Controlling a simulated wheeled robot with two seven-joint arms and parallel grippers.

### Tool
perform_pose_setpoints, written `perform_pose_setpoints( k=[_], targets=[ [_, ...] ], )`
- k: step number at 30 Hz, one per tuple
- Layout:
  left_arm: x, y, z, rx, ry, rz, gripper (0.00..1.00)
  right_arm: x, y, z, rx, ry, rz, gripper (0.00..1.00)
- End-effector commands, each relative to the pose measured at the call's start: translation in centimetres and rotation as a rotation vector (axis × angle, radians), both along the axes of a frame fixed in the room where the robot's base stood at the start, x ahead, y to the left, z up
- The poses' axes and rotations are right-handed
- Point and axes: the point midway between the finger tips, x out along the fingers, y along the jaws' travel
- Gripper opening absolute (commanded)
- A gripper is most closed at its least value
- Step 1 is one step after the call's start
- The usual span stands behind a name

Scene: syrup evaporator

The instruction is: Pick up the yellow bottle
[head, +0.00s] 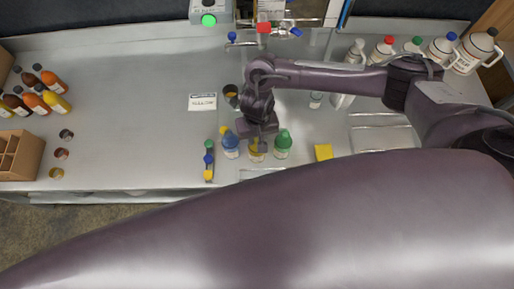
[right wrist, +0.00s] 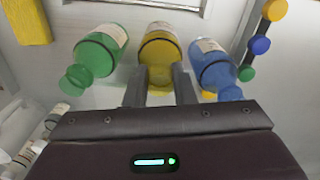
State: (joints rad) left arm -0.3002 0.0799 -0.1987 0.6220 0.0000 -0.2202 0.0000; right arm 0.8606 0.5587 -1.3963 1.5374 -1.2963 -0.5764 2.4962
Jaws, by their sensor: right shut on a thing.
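The yellow bottle (head: 257,156) stands on the steel counter between a blue bottle (head: 230,148) and a green bottle (head: 283,142). My right gripper (head: 257,141) reaches down over it and hides its upper part. In the right wrist view the yellow bottle (right wrist: 161,48) sits between the two fingers of my right gripper (right wrist: 160,84), which are shut on its neck. The green bottle (right wrist: 96,52) is on the left there and the blue bottle (right wrist: 214,68) on the right, both close to the fingers. I cannot tell any gap under the yellow bottle. My left gripper is not in view.
A strip with coloured knobs (head: 209,161) lies left of the blue bottle. A yellow block (head: 324,152) lies to the right. A label card (head: 202,102) and a dark cup (head: 231,91) are behind. Syrup bottles (head: 52,82) stand far left. The counter's left middle is clear.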

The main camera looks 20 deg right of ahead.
Motion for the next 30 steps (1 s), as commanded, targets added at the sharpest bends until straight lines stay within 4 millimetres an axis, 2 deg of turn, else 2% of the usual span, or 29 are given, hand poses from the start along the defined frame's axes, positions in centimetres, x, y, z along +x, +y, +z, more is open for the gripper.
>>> perform_pose_setpoints(
  k=[3,14,20,23,26,30],
  targets=[
    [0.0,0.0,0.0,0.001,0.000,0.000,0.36,0.0,0.0,0.0,0.000,0.000,0.000,0.00],
    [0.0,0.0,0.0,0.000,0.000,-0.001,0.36,0.0,0.0,0.1,0.001,-0.001,0.000,0.00],
    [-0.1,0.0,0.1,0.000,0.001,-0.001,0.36,0.1,0.1,1.3,0.003,-0.001,0.000,0.00],
    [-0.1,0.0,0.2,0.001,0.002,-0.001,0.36,0.1,0.1,2.9,0.003,-0.003,0.001,0.00],
    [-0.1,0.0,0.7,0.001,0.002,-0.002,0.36,0.2,0.1,5.2,0.004,-0.005,0.003,0.00],
    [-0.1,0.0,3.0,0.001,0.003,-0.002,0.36,0.4,-0.1,10.3,-0.002,-0.010,0.003,0.00]
  ],
)
